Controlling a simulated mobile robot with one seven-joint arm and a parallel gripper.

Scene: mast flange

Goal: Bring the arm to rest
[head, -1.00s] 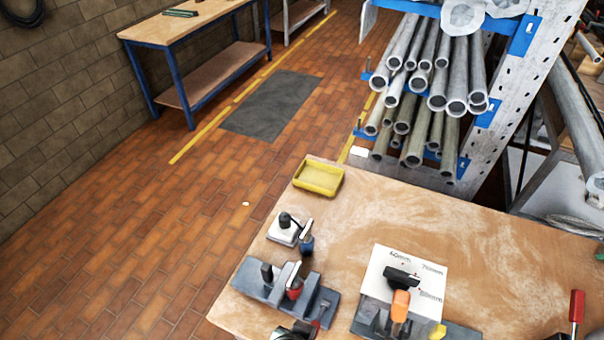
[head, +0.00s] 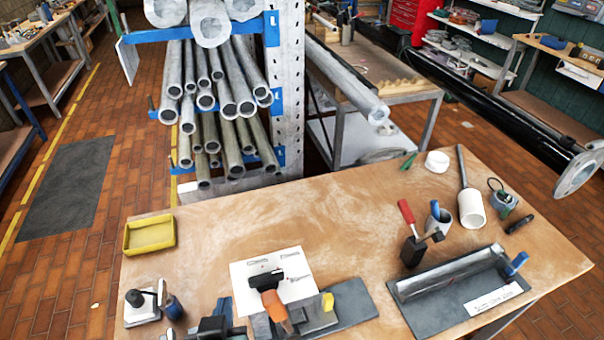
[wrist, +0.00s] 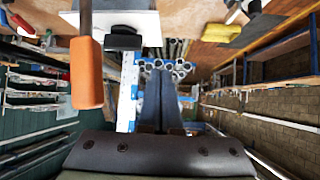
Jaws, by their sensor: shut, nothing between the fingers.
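My gripper (wrist: 160,76) shows in the wrist view as two slim dark blue-grey fingers side by side, rising from a dark body at the bottom edge. The fingers are shut with nothing between them. In the head view an orange-handled tool (head: 275,308) stands at the table's near edge, over a grey block and a white sheet (head: 248,272).
The wooden table (head: 330,225) also bears a yellow tray (head: 149,235), a grey trough fixture (head: 450,280), a red-handled tool (head: 408,215) and a white cup-like part (head: 472,208). A pipe rack (head: 292,80) stands behind it. The table's middle is bare. Open brick floor lies left.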

